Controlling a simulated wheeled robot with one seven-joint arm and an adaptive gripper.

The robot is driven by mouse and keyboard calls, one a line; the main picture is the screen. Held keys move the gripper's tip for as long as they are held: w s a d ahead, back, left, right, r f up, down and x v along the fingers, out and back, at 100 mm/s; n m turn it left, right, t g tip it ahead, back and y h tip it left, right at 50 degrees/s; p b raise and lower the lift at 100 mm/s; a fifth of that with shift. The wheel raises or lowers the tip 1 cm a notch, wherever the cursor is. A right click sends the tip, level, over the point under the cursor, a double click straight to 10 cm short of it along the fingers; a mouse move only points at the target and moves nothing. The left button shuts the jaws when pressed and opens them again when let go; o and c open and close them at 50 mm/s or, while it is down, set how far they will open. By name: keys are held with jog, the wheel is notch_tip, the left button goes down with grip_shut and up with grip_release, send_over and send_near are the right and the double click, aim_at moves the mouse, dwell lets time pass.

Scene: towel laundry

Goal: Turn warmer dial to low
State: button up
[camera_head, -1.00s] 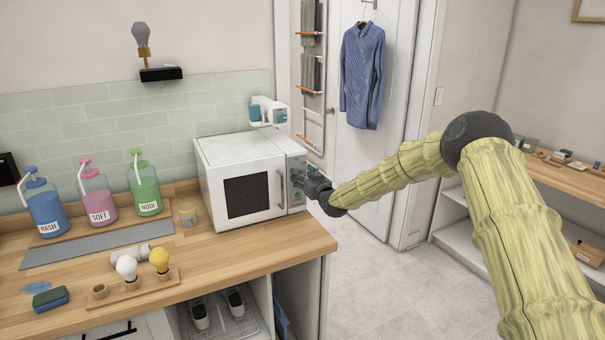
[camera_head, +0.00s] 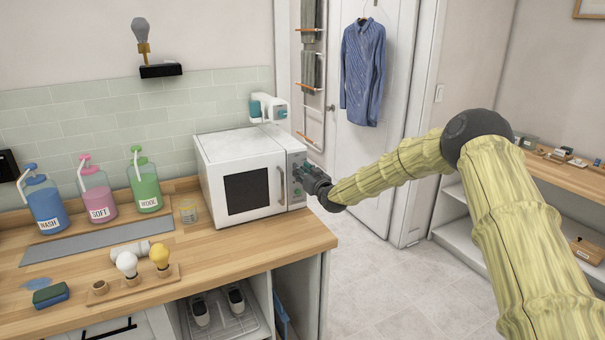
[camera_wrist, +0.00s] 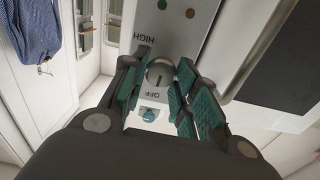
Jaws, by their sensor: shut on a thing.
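The white warmer (camera_head: 243,180) stands on the counter, with its control panel at the right of its front. My gripper (camera_head: 302,173) reaches this panel from the right and hides much of it. In the wrist view, the round grey dial (camera_wrist: 160,74) sits between the teal-padded fingers of my gripper (camera_wrist: 164,62), which are shut on it. The labels HIGH and OFF appear upside down on opposite sides of the dial. A short dark mark shows on the dial's face; the setting it points to is not clear.
The warmer's door handle (camera_head: 281,186) is just left of the panel. A white and teal device (camera_head: 268,108) is on the wall behind the warmer. Pump bottles (camera_head: 97,192) and bulbs (camera_head: 127,264) are farther left. Open floor lies right of the counter (camera_head: 290,240).

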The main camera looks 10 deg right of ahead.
jog(key=shift+d+f+m+b, duration=0.1)
jog(key=shift+m+b, duration=2.75)
jog(key=shift+b, duration=0.8)
jog(key=shift+d+f+m+b, duration=0.1)
jog(key=shift+m+b, duration=2.75)
jog(key=shift+b, duration=0.8)
jog(key=shift+r, duration=0.1)
jog(key=o, duration=1)
jog(key=shift+s, duration=0.1)
jog(key=v, duration=1.1)
jog(key=shift+s+d, duration=0.2)
jog(key=shift+s, duration=0.15)
